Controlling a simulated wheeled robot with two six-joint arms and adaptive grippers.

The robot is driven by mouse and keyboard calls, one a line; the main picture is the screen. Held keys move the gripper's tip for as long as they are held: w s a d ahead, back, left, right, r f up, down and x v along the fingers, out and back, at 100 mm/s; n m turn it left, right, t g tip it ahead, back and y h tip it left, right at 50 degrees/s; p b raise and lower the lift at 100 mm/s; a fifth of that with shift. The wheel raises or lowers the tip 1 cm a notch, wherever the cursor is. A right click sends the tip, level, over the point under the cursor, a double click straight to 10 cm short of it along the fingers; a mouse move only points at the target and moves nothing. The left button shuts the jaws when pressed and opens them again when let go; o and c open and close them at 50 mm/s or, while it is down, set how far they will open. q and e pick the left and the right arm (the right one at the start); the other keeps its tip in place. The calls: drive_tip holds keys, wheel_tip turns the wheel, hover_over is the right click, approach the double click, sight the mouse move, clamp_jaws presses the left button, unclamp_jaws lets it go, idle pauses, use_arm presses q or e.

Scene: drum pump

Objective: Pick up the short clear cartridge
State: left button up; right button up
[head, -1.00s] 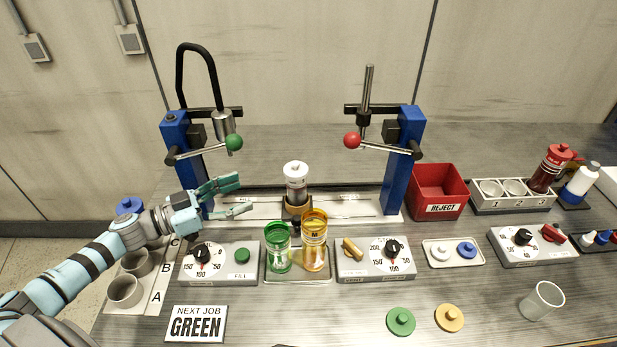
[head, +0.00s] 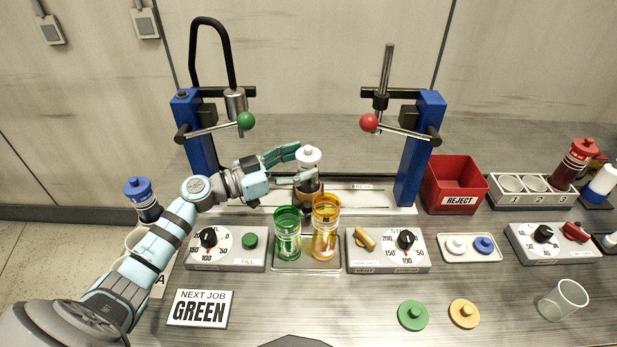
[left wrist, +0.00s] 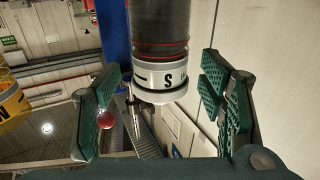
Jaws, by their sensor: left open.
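The short clear cartridge (head: 308,158) stands upright in a holder between the two blue posts in the head view. It has a white cap and dark contents. In the left wrist view the cartridge (left wrist: 160,50) appears upside down, with a white band marked S. My left gripper (head: 306,172) is at the cartridge, its fingers open on either side of it. The left wrist view also shows the open fingers (left wrist: 160,82), with gaps between them and the cartridge. My right gripper is not in view.
A green cartridge (head: 287,240) and an amber one (head: 324,240) stand close in front on a tray. Blue posts (head: 195,140) (head: 418,150) with levers flank the holder. A red reject bin (head: 455,185) is at right.

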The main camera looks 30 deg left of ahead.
use_arm(q)
drive_tip(key=shift+w+d+r, duration=0.25)
drive_tip(key=shift+w+d, duration=0.25)
drive_tip(key=shift+w, duration=0.2)
drive_tip(key=shift+w+d+f, duration=0.3)
drive_tip(key=shift+w, duration=0.05)
drive_tip(key=shift+s+a, duration=0.1)
drive_tip(key=c, duration=0.6)
clamp_jaws()
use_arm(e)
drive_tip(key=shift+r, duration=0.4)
use_arm(q)
drive_tip(key=shift+r, duration=0.15)
